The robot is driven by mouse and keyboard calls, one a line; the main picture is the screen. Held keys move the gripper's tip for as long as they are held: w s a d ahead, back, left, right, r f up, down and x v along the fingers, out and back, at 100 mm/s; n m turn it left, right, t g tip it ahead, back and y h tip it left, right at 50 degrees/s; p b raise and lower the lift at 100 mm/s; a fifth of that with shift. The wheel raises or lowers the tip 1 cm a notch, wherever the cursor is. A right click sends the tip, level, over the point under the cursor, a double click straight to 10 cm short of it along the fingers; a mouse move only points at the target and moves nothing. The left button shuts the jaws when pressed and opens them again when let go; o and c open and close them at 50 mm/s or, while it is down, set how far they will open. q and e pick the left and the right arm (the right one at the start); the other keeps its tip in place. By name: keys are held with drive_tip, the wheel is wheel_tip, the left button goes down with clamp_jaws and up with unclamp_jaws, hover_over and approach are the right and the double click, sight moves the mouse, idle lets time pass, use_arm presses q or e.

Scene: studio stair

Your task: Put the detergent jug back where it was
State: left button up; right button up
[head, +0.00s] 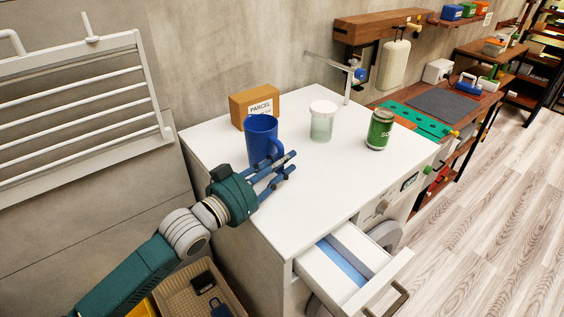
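I cannot make out a detergent jug for certain in the head view. My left gripper (278,173) reaches over the near left edge of the white cabinet top (330,190). Its blue fingers are spread apart, with nothing visible between them. A blue mug (261,138) stands upright just behind the fingers, its handle facing right. I cannot tell whether a finger touches the mug. My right gripper is not in view.
On the cabinet top stand a parcel box (254,104), a lidded clear jar (321,122) and a green can (380,130). A drawer (352,265) is pulled open in front. A bin (205,290) stands lower left. The cabinet top's front middle is clear.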

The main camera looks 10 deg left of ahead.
use_arm(q)
drive_tip(key=shift+o, duration=0.3)
drive_tip(key=shift+r, duration=0.15)
drive_tip(key=b+v, duration=0.3)
drive_tip(key=v, duration=0.7)
drive_tip(key=shift+s+a, duration=0.15)
drive_tip(key=shift+s, duration=0.05)
drive_tip(key=shift+v, duration=0.85)
